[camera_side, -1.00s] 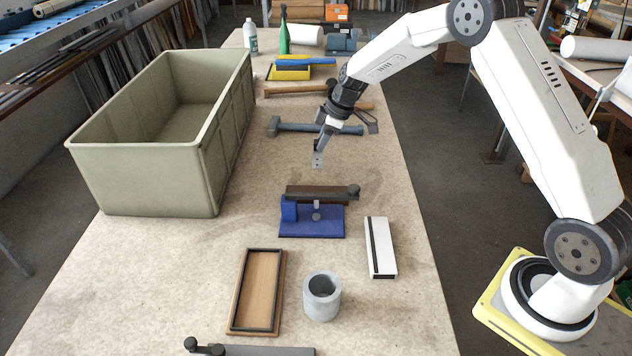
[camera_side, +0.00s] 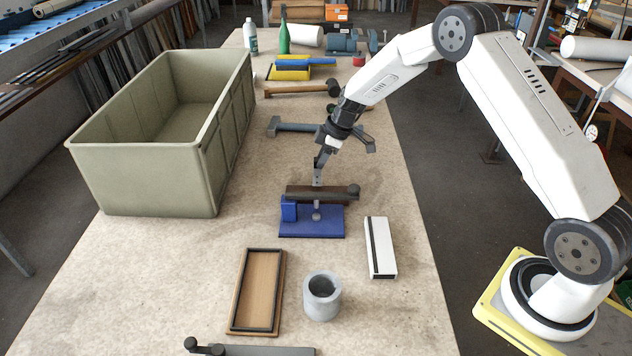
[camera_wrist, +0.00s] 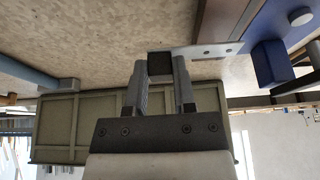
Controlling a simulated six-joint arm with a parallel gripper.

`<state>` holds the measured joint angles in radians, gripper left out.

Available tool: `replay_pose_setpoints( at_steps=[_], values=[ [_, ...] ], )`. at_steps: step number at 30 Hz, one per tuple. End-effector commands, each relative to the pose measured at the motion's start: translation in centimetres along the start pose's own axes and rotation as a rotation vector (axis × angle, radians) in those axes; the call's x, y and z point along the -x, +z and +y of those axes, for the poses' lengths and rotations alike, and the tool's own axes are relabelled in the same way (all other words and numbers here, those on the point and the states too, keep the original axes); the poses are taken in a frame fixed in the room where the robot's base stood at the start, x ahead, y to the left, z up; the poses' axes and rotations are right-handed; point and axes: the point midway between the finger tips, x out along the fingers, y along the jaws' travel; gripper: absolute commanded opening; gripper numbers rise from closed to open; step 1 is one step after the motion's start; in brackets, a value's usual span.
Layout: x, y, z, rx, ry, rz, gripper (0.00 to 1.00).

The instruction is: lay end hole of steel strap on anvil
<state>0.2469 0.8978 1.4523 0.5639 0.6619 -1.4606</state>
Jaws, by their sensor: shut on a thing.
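My gripper (camera_side: 320,163) is shut on the steel strap (camera_side: 318,179), a thin grey piece that points down toward the blue tool (camera_side: 325,227). In the wrist view the strap (camera_wrist: 215,50) sticks out to the right from between the fingers (camera_wrist: 160,66) and shows small holes. Its free end is by the tool's brown bar (camera_wrist: 215,22) and blue base. In the side view that end is close behind the bar; I cannot tell if it touches. A small round grey piece, probably the anvil (camera_side: 316,217), sits on the base in front of the bar, apart from the strap.
A white block with a dark stripe (camera_side: 380,247) lies right of the tool. A wooden tray (camera_side: 239,315) and a grey cylinder (camera_side: 322,297) stand in front. A large green crate (camera_side: 145,180) is at left.

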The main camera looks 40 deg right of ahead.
Motion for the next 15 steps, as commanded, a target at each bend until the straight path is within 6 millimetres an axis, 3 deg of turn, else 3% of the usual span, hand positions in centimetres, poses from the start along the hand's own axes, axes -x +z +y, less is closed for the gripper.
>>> replay_pose_setpoints(
  at_steps=[10, 15],
  values=[
    [-1.9, 0.8, -0.1, -0.001, -0.001, -0.001, 0.00],
    [-1.7, 0.7, -1.1, 0.000, -0.001, 0.001, 0.00]
  ],
)
